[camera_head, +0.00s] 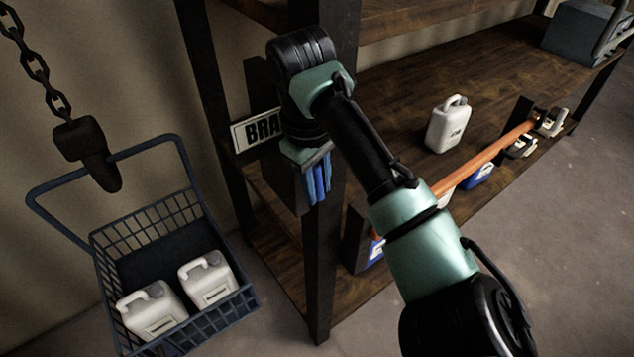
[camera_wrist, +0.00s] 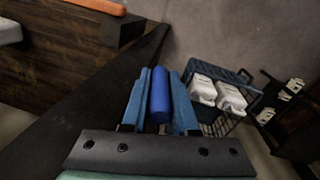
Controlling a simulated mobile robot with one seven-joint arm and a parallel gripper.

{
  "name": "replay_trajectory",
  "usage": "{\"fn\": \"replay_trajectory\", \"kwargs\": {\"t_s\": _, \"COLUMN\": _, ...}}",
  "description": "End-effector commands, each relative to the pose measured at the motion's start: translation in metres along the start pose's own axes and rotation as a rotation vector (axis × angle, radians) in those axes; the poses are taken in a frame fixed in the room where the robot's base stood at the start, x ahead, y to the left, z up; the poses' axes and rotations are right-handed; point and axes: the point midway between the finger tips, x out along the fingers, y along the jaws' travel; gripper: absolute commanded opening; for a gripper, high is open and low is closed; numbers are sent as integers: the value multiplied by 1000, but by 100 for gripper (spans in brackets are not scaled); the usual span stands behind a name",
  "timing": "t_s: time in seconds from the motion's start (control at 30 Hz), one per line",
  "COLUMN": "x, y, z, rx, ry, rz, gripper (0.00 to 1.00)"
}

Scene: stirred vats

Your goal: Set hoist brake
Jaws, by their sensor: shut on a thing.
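My gripper (camera_head: 318,188) is at the dark shelf post, just right of a partly hidden white sign (camera_head: 258,131) that reads "BRA". In the wrist view its two blue fingers (camera_wrist: 160,80) are shut on a darker blue cylindrical handle (camera_wrist: 160,98), one finger on each side. The handle appears to be the brake lever's grip; its mount is hidden. At the left, the hoist's chain (camera_head: 35,68) carries a dark hook (camera_head: 88,152) at the handle of a blue wire basket (camera_head: 190,205). Whether the hook bears the basket's weight I cannot tell.
Two white jugs (camera_head: 206,279) are in the basket, which also shows in the wrist view (camera_wrist: 243,77). Another white jug (camera_head: 449,126) stands on the wooden shelf (camera_head: 400,95). An orange bar (camera_head: 487,159) runs along the shelf's front. The floor at the right is clear.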

Motion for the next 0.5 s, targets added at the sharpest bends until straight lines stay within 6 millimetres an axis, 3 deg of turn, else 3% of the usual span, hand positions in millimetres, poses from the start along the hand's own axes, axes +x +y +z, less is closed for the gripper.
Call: {"fn": "replay_trajectory", "kwargs": {"t_s": 0.5, "x": -4, "y": -1, "z": 0, "rx": 4, "ry": 21, "rz": -116, "gripper": 0}}
